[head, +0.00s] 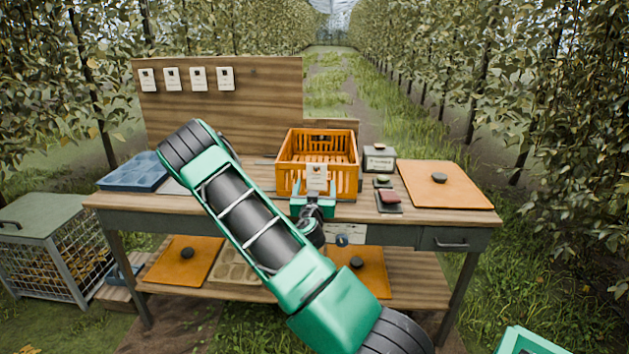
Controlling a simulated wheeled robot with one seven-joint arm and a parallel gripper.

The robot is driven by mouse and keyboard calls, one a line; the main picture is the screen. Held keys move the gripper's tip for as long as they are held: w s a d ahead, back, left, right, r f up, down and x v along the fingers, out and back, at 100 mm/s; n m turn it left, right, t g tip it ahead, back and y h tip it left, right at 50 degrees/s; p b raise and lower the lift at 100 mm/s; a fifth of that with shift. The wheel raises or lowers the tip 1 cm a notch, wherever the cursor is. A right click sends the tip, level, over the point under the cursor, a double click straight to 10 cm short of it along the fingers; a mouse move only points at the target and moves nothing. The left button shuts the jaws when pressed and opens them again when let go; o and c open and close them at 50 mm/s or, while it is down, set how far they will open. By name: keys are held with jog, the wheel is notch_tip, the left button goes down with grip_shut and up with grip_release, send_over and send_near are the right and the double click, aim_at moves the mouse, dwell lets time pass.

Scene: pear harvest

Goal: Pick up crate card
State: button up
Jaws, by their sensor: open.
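A white crate card (317,177) with a small dark picture stands upright at the front face of the orange crate (347,184), which sits on the wooden table. My gripper (315,193) is at the crate's front, right at the lower part of the card. Its jaws are open. The fingertips are small here, and I cannot tell whether they touch the card.
My green arm crosses the table's left half. Several similar cards hang on the wooden backboard (260,100). A blue tray (133,172) lies left. Right of the crate are a small labelled box (379,160), red and green pads, and an orange lid (445,190).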

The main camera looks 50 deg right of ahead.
aim_at(316, 176)
jog(key=shift+f+x, duration=0.2)
jog(key=shift+x, duration=1.45)
jog(key=shift+f+x, duration=0.15)
jog(key=shift+x, duration=1.45)
jog(key=shift+a, duration=0.1)
jog(key=shift+c, duration=0.3)
jog(key=c, duration=1.1)
jog(key=shift+o, duration=0.2)
jog(key=shift+r, duration=0.1)
